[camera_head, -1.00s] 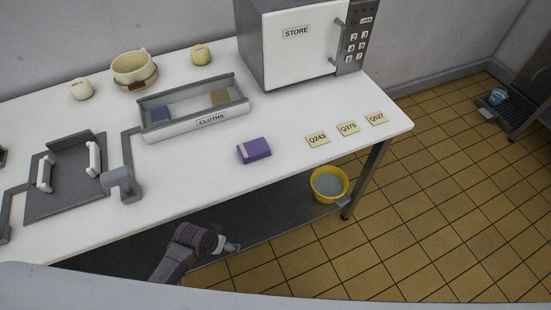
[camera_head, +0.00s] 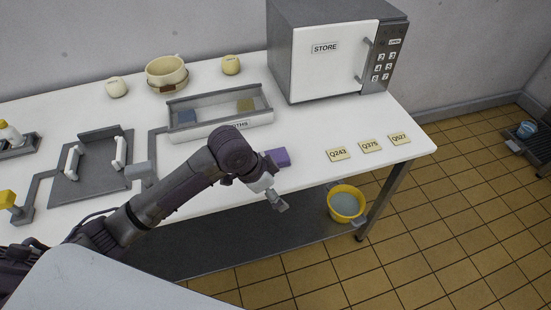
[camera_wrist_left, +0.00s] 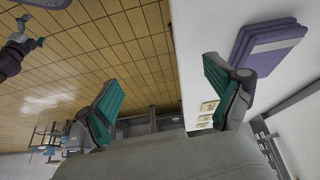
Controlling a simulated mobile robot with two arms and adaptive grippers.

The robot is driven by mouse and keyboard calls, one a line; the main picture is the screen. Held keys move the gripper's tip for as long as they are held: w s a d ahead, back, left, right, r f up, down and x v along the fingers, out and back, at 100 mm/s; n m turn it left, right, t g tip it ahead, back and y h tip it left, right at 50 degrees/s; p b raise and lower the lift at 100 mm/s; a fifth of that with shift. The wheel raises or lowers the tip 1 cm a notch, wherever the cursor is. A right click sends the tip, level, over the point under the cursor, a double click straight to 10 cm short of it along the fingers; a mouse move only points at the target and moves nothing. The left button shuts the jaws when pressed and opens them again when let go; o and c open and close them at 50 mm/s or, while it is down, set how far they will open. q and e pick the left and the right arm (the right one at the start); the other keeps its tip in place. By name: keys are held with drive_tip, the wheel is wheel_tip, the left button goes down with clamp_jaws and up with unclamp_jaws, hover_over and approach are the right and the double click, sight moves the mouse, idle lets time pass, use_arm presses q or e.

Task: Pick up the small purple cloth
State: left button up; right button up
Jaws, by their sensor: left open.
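The small purple cloth (camera_head: 278,157) lies folded on the white table near its front edge, partly hidden behind my left arm. It shows whole in the left wrist view (camera_wrist_left: 268,46), at the upper right, as a purple stack with a paler band. My left gripper (camera_head: 277,201) is in front of the table edge, just short of the cloth and apart from it. In the left wrist view its teal-padded fingers (camera_wrist_left: 162,82) are spread with nothing between them; the cloth is outside them, beyond the right finger. Another dark arm of mine with a small gripper (camera_wrist_left: 24,32) shows at upper left, too small to judge.
A grey-framed cloths tray (camera_head: 222,127) stands behind the cloth. A box marked STORE (camera_head: 330,60) with a keypad is at the back right. Code cards (camera_head: 370,146) lie to the right. A yellow bucket (camera_head: 345,203) stands below the table. The table between cloth and cards is clear.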

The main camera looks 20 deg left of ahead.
use_arm(q)
approach(274, 156)
drive_tip(key=shift+m, duration=0.4)
drive_tip(key=x, duration=0.4)
drive_tip(key=shift+d, duration=0.2)
drive_tip(key=shift+g+y, duration=0.3)
drive_tip(key=shift+p+x, duration=0.65)
drive_tip(key=shift+x, duration=2.05)
drive_tip(key=shift+w+a, duration=0.1)
drive_tip(key=c, duration=1.2)
